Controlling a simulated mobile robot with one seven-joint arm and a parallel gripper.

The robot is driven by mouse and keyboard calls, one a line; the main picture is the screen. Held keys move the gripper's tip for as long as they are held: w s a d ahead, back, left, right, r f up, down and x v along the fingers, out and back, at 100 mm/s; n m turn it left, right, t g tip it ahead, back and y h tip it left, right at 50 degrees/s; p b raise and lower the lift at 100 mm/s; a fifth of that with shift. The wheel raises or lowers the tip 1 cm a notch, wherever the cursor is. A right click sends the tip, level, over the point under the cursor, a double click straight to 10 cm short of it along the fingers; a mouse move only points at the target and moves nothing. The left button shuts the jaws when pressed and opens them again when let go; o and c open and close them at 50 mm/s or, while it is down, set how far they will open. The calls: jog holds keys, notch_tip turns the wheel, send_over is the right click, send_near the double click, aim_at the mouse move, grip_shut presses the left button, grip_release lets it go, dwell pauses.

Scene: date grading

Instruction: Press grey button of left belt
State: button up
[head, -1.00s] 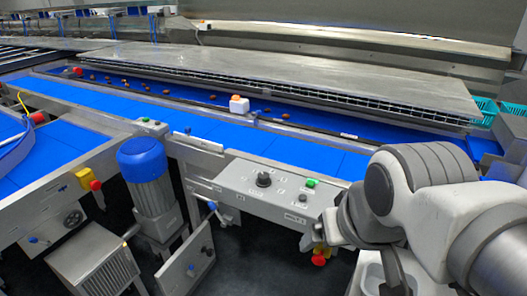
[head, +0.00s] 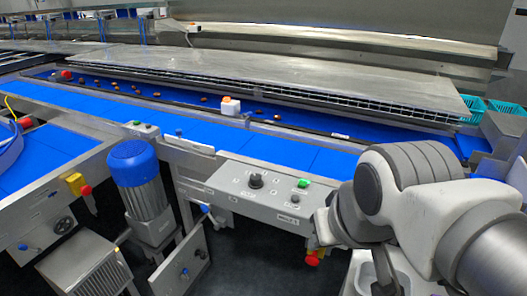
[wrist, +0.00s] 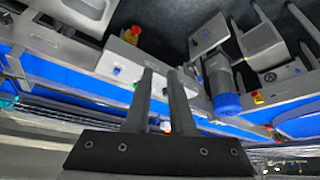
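A larger grey control panel (head: 226,181) in the middle has a black knob (head: 256,181), a green button (head: 303,184) and a small dark button (head: 295,198). My gripper (wrist: 162,71) shows in the wrist view, its two fingers apart with a narrow empty gap. It touches no button that I can see. The head view does not show its fingers.
A red emergency button (head: 86,190) sits on a yellow box at left. A long blue belt (head: 190,122) runs behind, below a metal cover (head: 270,75). Dates lie on the rear belt.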

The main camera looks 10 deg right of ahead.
grip_shut()
dwell(1.2)
